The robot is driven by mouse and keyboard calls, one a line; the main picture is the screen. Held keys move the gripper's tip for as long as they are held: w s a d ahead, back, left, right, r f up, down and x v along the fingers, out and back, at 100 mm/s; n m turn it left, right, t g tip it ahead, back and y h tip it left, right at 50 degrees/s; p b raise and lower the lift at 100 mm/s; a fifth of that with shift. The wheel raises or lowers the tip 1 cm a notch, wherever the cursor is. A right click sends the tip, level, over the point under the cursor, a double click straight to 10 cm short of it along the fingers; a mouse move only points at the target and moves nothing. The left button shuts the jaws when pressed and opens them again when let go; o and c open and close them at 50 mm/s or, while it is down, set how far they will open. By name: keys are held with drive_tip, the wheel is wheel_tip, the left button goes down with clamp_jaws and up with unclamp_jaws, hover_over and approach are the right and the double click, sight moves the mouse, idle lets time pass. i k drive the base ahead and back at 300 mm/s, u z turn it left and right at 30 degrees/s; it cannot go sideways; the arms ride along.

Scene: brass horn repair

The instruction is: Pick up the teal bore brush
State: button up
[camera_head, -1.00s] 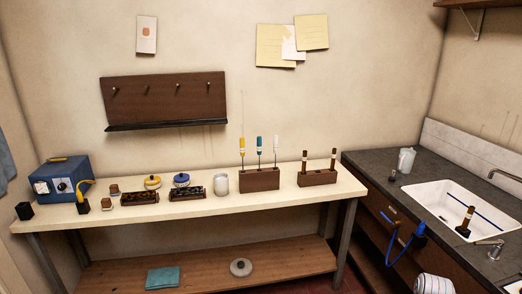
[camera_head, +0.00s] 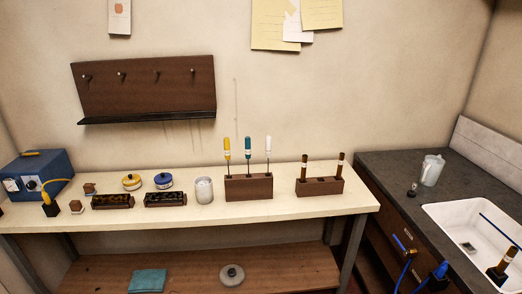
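The teal bore brush (camera_head: 248,150) stands upright in a dark wooden block (camera_head: 249,188) on the cream workbench. It has a teal handle with a pale band and a thin dark shaft going down into the block. A yellow-handled tool (camera_head: 227,148) stands to its left and a white-handled tool (camera_head: 268,148) to its right in the same block. The lower ends of all three are hidden in the block. My gripper is not in view.
A second block (camera_head: 320,187) with two brown-handled tools stands to the right. A white jar (camera_head: 204,190) is just left of the brush block. A dark pegboard (camera_head: 145,88) hangs behind. The sink counter (camera_head: 400,170) is at right.

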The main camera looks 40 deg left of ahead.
sight(247, 139)
drive_tip(key=u, duration=0.1)
drive_tip(key=i, duration=0.6)
drive_tip(key=u, duration=0.95)
drive_tip(key=i, duration=0.75)
drive_tip(key=u, duration=0.5)
drive_tip(key=k, duration=0.95)
drive_tip(key=u, duration=0.05)
drive_tip(key=i, duration=0.25)
drive_tip(key=u, duration=0.1)
